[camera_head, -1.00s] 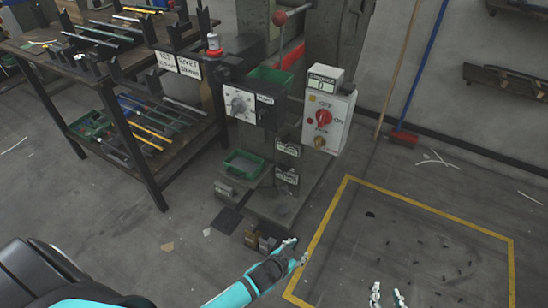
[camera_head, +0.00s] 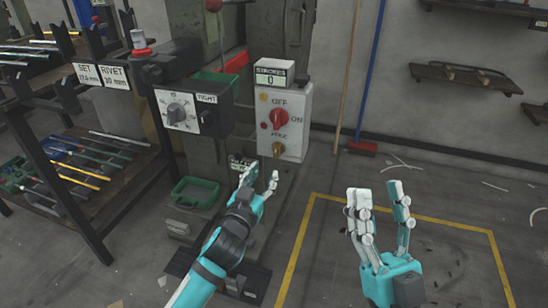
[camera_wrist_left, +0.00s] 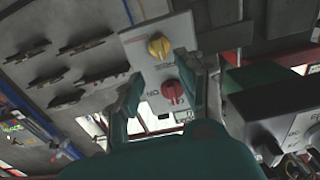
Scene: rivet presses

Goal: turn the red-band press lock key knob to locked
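The press (camera_head: 183,65) carries a white control box (camera_head: 297,112) on its right side. On the box are a red rotary switch (camera_head: 279,118) marked OFF and ON, and below it a small brass-yellow key knob (camera_head: 278,149). In the left wrist view the box is upside down, with the yellow knob (camera_wrist_left: 159,46) above the red switch (camera_wrist_left: 172,91). My left gripper (camera_head: 260,177) is open and empty, below and in front of the key knob; its fingers (camera_wrist_left: 160,68) stand apart in the wrist view. My right gripper (camera_head: 377,192) is open and empty, off to the right.
A green tray (camera_head: 195,193) is low on the press. A rack of rods (camera_head: 85,165) stands at left. A broom (camera_head: 362,147) leans on the wall.

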